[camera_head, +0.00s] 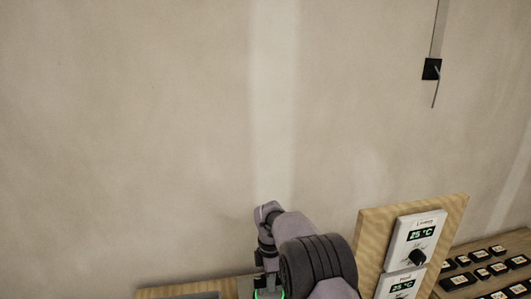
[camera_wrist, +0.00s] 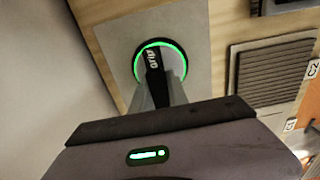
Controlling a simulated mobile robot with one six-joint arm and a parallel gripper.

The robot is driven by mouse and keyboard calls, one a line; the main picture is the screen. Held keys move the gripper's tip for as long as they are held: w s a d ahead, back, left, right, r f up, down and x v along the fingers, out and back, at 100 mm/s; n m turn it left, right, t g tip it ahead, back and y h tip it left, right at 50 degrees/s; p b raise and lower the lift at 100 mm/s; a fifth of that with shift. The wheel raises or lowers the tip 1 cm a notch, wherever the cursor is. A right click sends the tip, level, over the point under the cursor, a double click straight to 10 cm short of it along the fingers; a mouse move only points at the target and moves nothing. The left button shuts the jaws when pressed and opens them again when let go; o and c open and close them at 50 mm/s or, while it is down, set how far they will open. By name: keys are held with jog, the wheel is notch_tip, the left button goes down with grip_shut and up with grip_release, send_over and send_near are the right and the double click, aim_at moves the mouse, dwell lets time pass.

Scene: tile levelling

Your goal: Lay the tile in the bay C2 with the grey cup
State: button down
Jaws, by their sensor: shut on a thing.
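In the wrist view my gripper (camera_wrist: 163,95) is shut on the black handle of a suction cup (camera_wrist: 179,62). To the right is a dark ridged bay (camera_wrist: 270,72) beside the label C2 (camera_wrist: 313,68). No tile shows in it. In the head view my gripper shows only partly at the bottom edge, by a green glow.
A label C1 (camera_wrist: 290,124) shows in the wrist view. In the head view a wooden panel (camera_head: 370,232) holds two white 25 °C units (camera_head: 414,240), one with a black knob. Several small black labelled blocks (camera_head: 480,273) lie at right.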

jog(key=shift+r+p, duration=2.7)
jog(key=shift+r, duration=0.8)
jog(key=shift+f, duration=0.15)
jog(key=s+a+b, duration=0.2)
jog(key=s+b, duration=0.2)
jog(key=s, duration=1)
jog(key=s+a+b, duration=0.3)
jog(key=s+b, duration=0.2)
jog(key=s, duration=0.9)
jog(key=shift+s+a, duration=0.15)
jog(key=shift+s, duration=0.2)
jog(key=shift+f, duration=0.1)
jog(key=shift+f+b, duration=1.7)
jog(key=shift+f, duration=0.55)
jog(key=shift+f, duration=0.1)
jog(key=shift+f+b, duration=1.25)
jog(key=shift+f, duration=0.35)
